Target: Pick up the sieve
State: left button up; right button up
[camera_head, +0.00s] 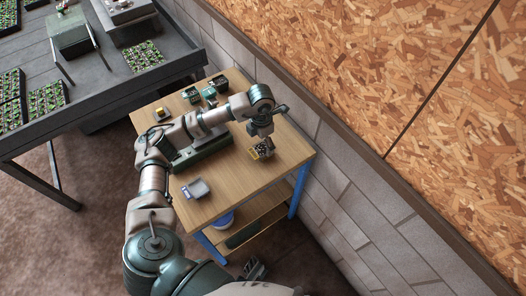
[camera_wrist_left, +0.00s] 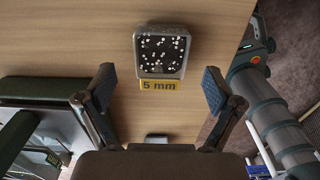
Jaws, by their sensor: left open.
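A small square grey-rimmed sieve (camera_wrist_left: 163,54) with white bits on a dark bottom and a yellow "5 mm" label lies on the wooden table. In the head view the sieve (camera_head: 257,154) sits near the table's right side, partly hidden by my left gripper (camera_head: 264,142). In the left wrist view my left gripper (camera_wrist_left: 158,88) is open and empty, its fingers spread wide. The sieve lies ahead of the fingertips, not between them. A dark shape low in the head view may be my right gripper (camera_head: 255,270); its jaws are unclear.
The wooden table (camera_head: 262,178) has a blue leg and a lower shelf. A grey tray-like item (camera_head: 197,188) lies at its front left. A dark green device stands beneath my left arm. A block wall (camera_head: 335,170) runs close on the right.

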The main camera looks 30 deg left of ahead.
aim_at(262, 152)
pick_arm(q)
notch_tip(262, 152, down, 5)
jog(key=shift+a+r+b, duration=0.1)
jog(key=shift+a+b, duration=0.05)
jog(key=shift+b, duration=0.15)
jog(key=shift+d, duration=0.3)
jog(key=shift+c, duration=0.7)
jog(key=c, duration=0.8)
jog(key=shift+c, duration=1.4)
pick_arm(e)
jog(key=shift+v, duration=1.05)
